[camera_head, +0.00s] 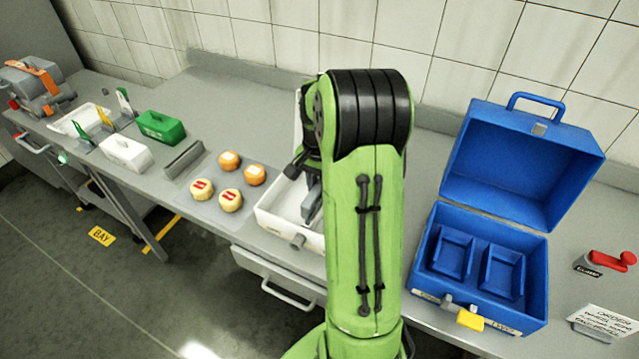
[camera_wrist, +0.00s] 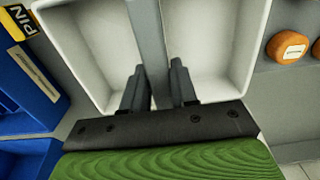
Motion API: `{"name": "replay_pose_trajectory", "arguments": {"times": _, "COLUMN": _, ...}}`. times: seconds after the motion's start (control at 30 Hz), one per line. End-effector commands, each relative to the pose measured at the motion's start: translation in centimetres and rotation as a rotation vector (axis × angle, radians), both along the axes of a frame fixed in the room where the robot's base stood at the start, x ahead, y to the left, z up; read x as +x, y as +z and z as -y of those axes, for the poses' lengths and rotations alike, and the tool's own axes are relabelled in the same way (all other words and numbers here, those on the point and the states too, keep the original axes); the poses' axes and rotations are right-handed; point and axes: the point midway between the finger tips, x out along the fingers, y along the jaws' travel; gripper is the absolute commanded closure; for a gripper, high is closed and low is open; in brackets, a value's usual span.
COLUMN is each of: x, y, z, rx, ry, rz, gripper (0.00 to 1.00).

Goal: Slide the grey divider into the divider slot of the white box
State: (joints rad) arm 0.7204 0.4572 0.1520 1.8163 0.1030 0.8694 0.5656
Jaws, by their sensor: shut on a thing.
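The white box (camera_head: 278,228) stands open on the counter, partly hidden behind my arm. In the wrist view the white box (camera_wrist: 92,45) fills the upper middle. My gripper (camera_wrist: 157,72) is over the box with its two dark fingers shut on the grey divider (camera_wrist: 147,30). The divider runs across the middle of the box, with an open white space on each side. I cannot tell how deep it sits or whether it is in the slot. In the head view my gripper (camera_head: 311,188) reaches down into the box, mostly hidden by the arm.
Several cheese wheels (camera_head: 230,200) lie on a mat left of the box. A grey holder (camera_head: 184,160) stands beyond them. A blue case (camera_head: 478,260) with its lid up stands right of my arm. Bare counter (camera_head: 255,120) lies behind the cheeses.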

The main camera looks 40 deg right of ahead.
Motion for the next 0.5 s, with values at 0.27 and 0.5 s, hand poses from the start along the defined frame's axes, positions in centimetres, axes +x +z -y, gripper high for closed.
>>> {"name": "replay_pose_trajectory", "arguments": {"times": 0.27, "x": 0.0, "y": -0.8, "z": 0.0, "rx": 0.0, "ry": 0.0, "rz": 0.0, "gripper": 1.0}}
{"name": "replay_pose_trajectory", "arguments": {"times": 0.5, "x": 0.0, "y": -1.4, "z": 0.0, "rx": 0.0, "ry": 0.0, "rz": 0.0, "gripper": 1.0}}
